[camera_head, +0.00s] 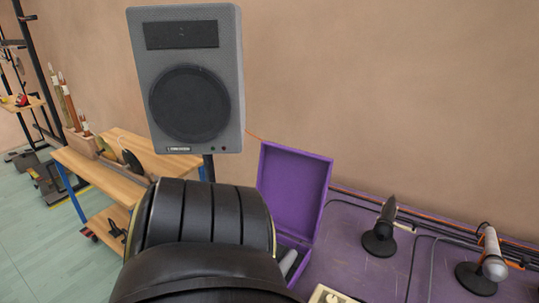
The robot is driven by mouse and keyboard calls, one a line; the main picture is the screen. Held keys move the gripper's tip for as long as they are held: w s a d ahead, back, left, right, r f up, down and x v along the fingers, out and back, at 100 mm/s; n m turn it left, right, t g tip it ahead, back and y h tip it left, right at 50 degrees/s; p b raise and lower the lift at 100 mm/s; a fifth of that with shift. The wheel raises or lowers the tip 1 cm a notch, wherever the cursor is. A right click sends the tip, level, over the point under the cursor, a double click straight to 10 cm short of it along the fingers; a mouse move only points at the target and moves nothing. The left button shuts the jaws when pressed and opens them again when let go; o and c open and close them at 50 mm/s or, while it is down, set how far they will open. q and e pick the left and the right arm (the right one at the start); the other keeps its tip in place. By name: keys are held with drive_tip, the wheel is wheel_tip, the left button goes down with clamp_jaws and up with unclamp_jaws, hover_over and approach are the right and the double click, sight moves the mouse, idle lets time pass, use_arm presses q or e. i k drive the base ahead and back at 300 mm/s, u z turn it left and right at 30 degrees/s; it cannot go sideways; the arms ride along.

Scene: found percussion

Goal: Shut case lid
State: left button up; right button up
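A purple case stands open on the purple table, with its lid (293,190) raised roughly upright and its inner side showing. The case body (305,252) is below the lid and mostly hidden by a large black ribbed form in the foreground, which looks like part of my own arm. A grey cylindrical item (288,262) lies inside the case. Neither of my grippers shows in the head view, so I see no contact with the lid.
Two microphones (380,230) (490,262) on round black bases stand to the right, with cables along the wall. A grey speaker (190,80) stands behind on a pole. A wooden bench (105,180) is at left. A pale card (330,296) lies at the table's front.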

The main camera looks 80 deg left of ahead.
sight(293, 184)
drive_tip(key=u, duration=1.95)
